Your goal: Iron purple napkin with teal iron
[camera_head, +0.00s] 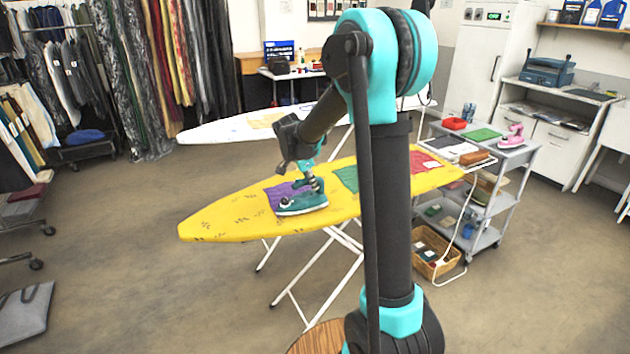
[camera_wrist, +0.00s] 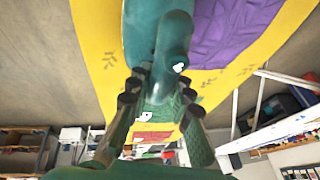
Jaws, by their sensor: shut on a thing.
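The teal iron (camera_head: 302,204) stands on the yellow ironing board (camera_head: 225,222), over the near right part of the purple napkin (camera_head: 278,190). My gripper (camera_head: 313,180) is shut on the iron's handle from above. In the wrist view, the iron (camera_wrist: 172,50) lies between my gripper's fingers (camera_wrist: 158,105). The purple napkin (camera_wrist: 232,32) shows flat beside the iron there. The part of the napkin under the iron is hidden.
A green cloth (camera_head: 347,178) and a red cloth (camera_head: 424,161) lie farther right on the board. A grey cart (camera_head: 490,209) with a pink iron (camera_head: 511,136) stands right of it. A white ironing board (camera_head: 215,131) stands behind. Clothes racks (camera_head: 65,75) are at the back left.

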